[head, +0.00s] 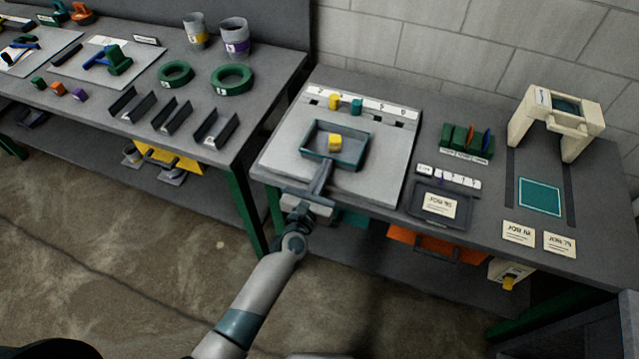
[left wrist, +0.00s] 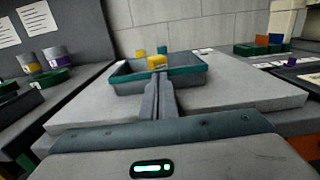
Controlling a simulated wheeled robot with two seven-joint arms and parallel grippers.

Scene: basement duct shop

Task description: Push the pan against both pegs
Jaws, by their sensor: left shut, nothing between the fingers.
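The pan (head: 352,158) is a shallow dark grey tray with a teal rim, lying on the light grey board (head: 390,160). A yellow block (head: 335,142) sits inside it. The yellow peg (head: 335,101) and teal peg (head: 356,106) stand beyond the pan's far side, with a strip of bare board between. The pan also shows in the left wrist view (left wrist: 190,77). My left gripper (head: 325,165) is shut and empty, its fingertips at the pan's near wall; whether they touch it I cannot tell. My right gripper is out of view.
A numbered strip (head: 378,106) lies along the board's back. Right of the board are a dark tray (head: 422,204), green holders (head: 466,141) and a cream arch stand (head: 585,125). A second bench with brackets and green rings (head: 232,79) stands left across a gap.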

